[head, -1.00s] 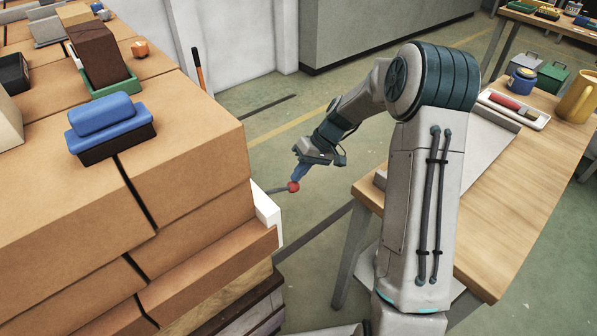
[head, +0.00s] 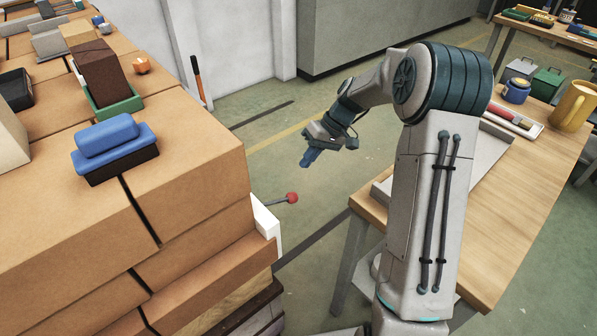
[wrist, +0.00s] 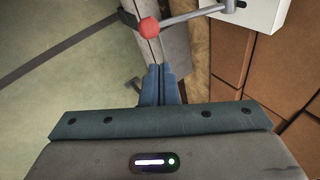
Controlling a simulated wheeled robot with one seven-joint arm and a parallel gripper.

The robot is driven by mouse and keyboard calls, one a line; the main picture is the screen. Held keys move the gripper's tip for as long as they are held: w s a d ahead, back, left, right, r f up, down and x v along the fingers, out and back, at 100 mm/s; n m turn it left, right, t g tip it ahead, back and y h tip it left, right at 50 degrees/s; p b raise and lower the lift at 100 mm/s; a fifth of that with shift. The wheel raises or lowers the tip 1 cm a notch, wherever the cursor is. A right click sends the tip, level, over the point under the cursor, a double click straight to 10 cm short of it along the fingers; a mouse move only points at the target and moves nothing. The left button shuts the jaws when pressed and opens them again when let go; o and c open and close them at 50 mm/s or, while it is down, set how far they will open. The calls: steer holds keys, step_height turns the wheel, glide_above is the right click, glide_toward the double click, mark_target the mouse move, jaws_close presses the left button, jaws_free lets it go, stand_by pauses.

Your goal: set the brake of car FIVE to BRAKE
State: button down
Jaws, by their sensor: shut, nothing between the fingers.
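The brake lever is a grey rod with a red ball knob (head: 292,197). In the wrist view the red knob (wrist: 149,27) and the white box (wrist: 255,12) show beyond my fingers. My gripper (head: 309,159) is shut and empty, above the knob and a little apart from it; its closed fingers show in the wrist view too (wrist: 159,84). No car number or brake lettering is legible.
Stacked cardboard boxes (head: 190,165) stand to the left, with a blue-topped brush (head: 113,140) on them. A wooden table (head: 500,215) stands to the right, carrying a yellow mug (head: 573,106) and a tray. Open floor lies between stack and table.

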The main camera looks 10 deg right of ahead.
steer(key=v, duration=0.5)
steer(key=shift+w+d+f, duration=0.1)
steer(key=shift+w+d, duration=0.05)
steer(key=shift+d, duration=0.15)
steer(key=s+r+m+t+h+p, duration=0.1)
steer(key=s+r+h+p, duration=0.1)
steer(key=s+r, duration=0.3)
steer(key=s+r+m+t+h+p, duration=0.1)
steer(key=s+r+p, duration=0.3)
steer(key=s, duration=1)
steer(key=s+r+m+t+h+p, duration=0.1)
steer(key=s+r+m+h+p, duration=0.1)
steer(key=s+r, duration=0.4)
steer(key=s+a+h+p, duration=0.1)
steer(key=s, duration=0.2)
steer(key=shift+s+r+t+h, duration=0.2)
steer(key=shift+r+t+h, duration=0.1)
steer(key=shift+t, duration=0.1)
